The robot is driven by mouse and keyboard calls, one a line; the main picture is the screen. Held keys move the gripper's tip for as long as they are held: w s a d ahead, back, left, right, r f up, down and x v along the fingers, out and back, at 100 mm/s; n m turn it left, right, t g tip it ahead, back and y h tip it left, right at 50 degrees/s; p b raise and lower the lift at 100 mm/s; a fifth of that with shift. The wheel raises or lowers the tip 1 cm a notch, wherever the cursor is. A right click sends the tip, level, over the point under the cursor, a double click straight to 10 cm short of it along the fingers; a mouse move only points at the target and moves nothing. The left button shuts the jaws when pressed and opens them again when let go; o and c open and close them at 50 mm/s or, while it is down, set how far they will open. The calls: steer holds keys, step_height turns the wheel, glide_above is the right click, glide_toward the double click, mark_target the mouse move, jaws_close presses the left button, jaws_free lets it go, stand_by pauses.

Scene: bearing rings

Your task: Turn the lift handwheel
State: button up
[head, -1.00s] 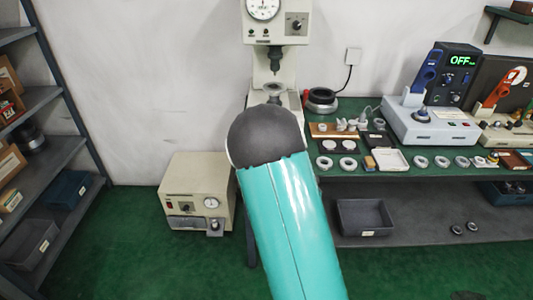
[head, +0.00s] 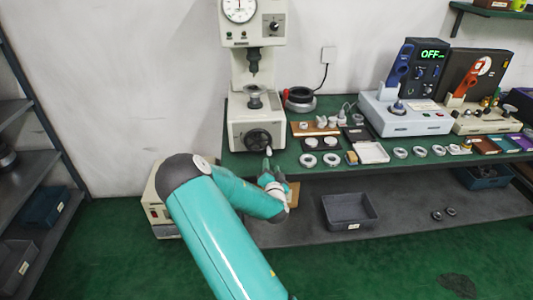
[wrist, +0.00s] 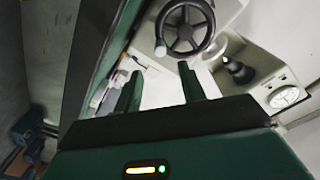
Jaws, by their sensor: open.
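The lift handwheel (head: 258,139) is a dark spoked wheel on the front of the cream hardness tester's base (head: 236,128), at the left end of the green bench. A pale crank knob (head: 268,151) stands out at its lower right rim. In the wrist view, the handwheel (wrist: 185,27) is at the top centre, with its knob (wrist: 161,49) at its lower left. My gripper (wrist: 160,76) is open and empty. Its fingers point toward the wheel and knob, apparently apart from both. In the head view, my gripper (head: 270,175) is small, below and in front of the wheel, partly hidden by my arm.
Bearing rings (head: 310,142), small trays and blocks lie on the bench right of the tester. Further right stands an instrument reading OFF (head: 405,118). A dark bin (head: 349,211) sits on the lower shelf. A cream box (head: 158,205) stands behind my arm. A shelf rack is at left.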

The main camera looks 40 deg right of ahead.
mark_target(269, 154)
steer(key=x, duration=0.9)
steer(key=shift+w+f, duration=0.1)
steer(key=shift+w, duration=0.25)
jaws_close()
